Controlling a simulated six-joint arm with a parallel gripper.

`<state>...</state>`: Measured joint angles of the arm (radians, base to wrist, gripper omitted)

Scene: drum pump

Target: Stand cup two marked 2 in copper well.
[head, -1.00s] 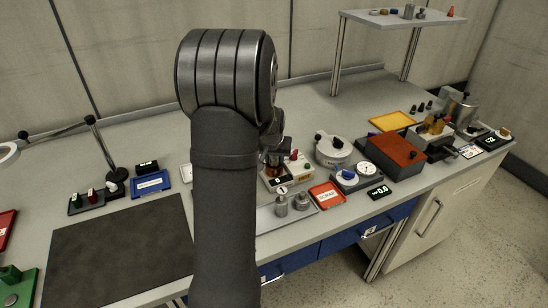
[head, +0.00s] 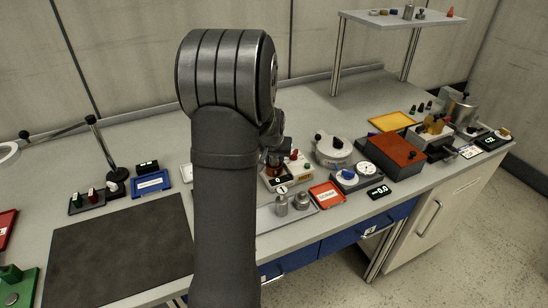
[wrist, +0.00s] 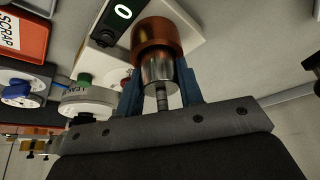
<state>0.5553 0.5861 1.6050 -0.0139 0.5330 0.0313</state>
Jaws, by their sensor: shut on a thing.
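A steel cup (wrist: 158,70) with a thin stem is held between the two blue fingers of my gripper (wrist: 162,94) in the wrist view. My gripper is shut on it by the stem. The cup's far end lines up with the copper well (wrist: 152,32) and overlaps it; I cannot tell whether it is inside or just above. No number shows on the cup. In the head view my arm hides most of my gripper, and the copper well (head: 270,170) shows just beside the arm on a white unit (head: 300,172).
Two steel pieces (head: 281,205) stand on a plate in front of the unit. An orange-red scrap tray (head: 327,195) lies to the right, with a round lidded pot (head: 333,150) behind it. A small display (wrist: 123,12) beside the well reads 0. A dark mat (head: 120,245) lies left.

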